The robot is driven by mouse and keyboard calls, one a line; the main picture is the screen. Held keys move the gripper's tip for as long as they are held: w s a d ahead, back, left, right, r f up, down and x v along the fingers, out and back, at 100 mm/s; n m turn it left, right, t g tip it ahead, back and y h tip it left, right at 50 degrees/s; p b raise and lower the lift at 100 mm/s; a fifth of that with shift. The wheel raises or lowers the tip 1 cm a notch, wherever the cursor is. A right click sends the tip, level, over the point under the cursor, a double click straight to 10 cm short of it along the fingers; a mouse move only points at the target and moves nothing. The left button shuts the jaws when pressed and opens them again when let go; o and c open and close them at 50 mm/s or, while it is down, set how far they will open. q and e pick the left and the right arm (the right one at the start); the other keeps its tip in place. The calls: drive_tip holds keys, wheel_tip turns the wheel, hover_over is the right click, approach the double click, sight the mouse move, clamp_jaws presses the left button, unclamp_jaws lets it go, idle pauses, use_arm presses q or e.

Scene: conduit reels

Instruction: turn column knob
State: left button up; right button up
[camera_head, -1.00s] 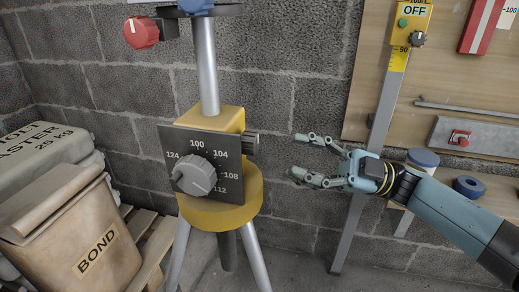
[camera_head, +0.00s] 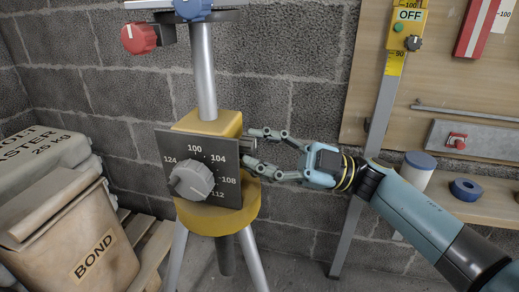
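A yellow column head (camera_head: 211,124) sits on a grey metal post with tripod legs. A dark dial plate (camera_head: 228,150) on its front has numbers from 100 to 124 and a grey pointer knob (camera_head: 191,181). The short dark knob on the column head's right side is largely covered by my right gripper (camera_head: 249,148). My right gripper reaches in from the right, one finger above and one below that side knob, with a gap between the fingertips. I cannot tell whether the fingers touch it. My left gripper is out of view.
A red knob (camera_head: 139,38) and a blue part (camera_head: 193,8) are higher on the post. A yellow box (camera_head: 408,22) marked OFF tops a slanted rail at right. A BOND bag (camera_head: 92,255) is at left. A shelf with a blue tape roll (camera_head: 467,189) is at right.

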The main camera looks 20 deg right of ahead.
drive_tip(key=shift+c, duration=1)
